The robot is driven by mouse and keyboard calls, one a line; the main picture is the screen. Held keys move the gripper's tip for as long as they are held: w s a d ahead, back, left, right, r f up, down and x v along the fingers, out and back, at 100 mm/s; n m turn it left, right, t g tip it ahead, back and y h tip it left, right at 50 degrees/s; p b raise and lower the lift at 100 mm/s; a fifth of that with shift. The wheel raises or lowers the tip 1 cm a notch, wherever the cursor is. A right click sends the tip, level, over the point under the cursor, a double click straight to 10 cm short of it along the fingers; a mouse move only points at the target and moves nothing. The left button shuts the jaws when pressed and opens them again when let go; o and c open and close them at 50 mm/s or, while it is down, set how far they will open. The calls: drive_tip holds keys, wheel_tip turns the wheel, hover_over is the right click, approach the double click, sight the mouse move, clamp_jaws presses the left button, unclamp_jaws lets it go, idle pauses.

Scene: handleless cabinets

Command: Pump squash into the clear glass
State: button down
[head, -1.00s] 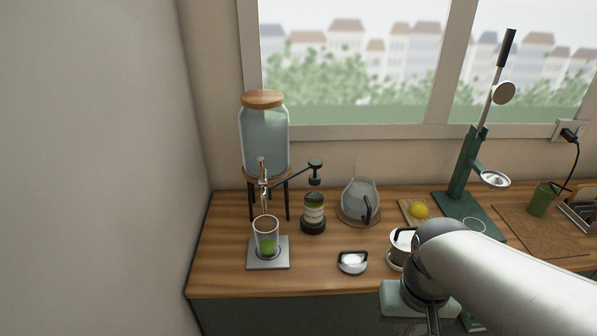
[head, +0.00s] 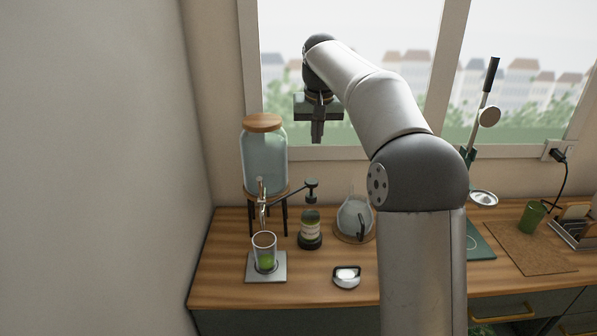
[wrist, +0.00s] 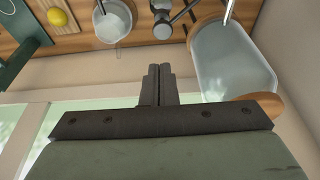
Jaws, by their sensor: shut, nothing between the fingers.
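The clear glass (head: 264,252) stands upright on a square grey plate at the counter's left, with green liquid in its lower part. The squash bottle (head: 310,231) stands to its right, with a dark pump head (head: 311,185) on top and a long spout arm reaching left toward the glass. The pump head also shows in the wrist view (wrist: 162,28), just beyond my fingertips. My gripper (head: 317,140) is shut and empty, pointing down and raised above the pump head, apart from it. The fingers also show in the wrist view (wrist: 158,68).
A water dispenser (head: 264,165) with a wooden lid and a tap stands on a black stand behind the glass. A glass jug (head: 354,217) is right of the bottle. My arm hides the middle of the counter.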

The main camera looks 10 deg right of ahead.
sight(313, 183)
drive_tip(key=shift+w+r, duration=0.2)
drive_tip(key=shift+w, duration=0.1)
drive_tip(key=x, duration=1.3)
drive_tip(key=shift+s+a, duration=0.1)
drive_tip(key=shift+s, duration=0.35)
drive_tip(key=shift+f, duration=0.55)
drive_tip(key=shift+f+b, duration=0.7)
drive_tip(key=shift+f, duration=0.95)
